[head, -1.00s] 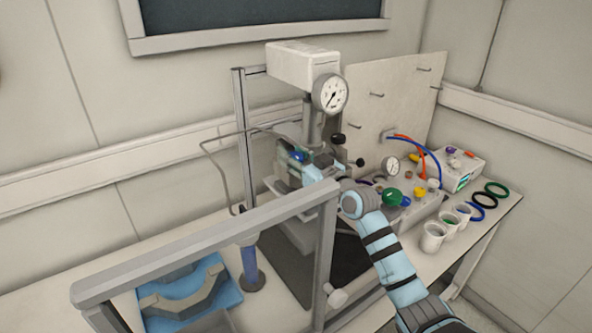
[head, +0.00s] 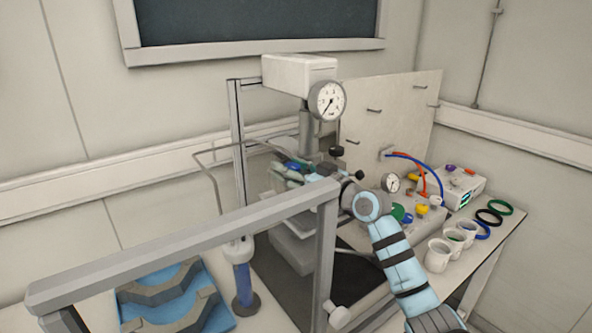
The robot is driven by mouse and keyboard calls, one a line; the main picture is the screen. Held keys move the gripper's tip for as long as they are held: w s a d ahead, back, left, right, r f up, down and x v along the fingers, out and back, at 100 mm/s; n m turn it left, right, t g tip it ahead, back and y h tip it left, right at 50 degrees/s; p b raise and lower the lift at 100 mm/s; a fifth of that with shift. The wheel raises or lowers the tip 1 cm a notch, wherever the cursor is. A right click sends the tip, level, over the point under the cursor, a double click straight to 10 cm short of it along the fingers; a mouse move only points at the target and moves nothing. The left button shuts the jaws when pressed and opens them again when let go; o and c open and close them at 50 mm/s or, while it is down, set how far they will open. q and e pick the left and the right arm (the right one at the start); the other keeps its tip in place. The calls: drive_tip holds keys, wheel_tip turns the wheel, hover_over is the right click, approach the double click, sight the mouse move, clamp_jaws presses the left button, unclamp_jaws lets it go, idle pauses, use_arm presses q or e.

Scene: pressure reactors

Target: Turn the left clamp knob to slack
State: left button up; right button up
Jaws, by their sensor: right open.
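The pressure reactor stands at the back of the bench, with a white top housing (head: 299,75) and a round gauge (head: 327,100). A small blue knob (head: 293,165) shows low on its left side; it looks like the left clamp knob, but I cannot be sure. My right gripper (head: 283,171) is open and reaches in from the right, its fingers close around or beside this knob. Contact cannot be made out, and the gripper and wrist partly hide the vessel. My left gripper is not in view.
A grey frame bar (head: 190,240) crosses the foreground, with its post (head: 325,260) before the reactor. A bent tube (head: 213,190) rises left of the reactor. A blue tray (head: 215,300) lies front left. White cups (head: 438,255) and coloured rings (head: 489,217) sit right.

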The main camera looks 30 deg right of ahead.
drive_tip(key=v, duration=1.2)
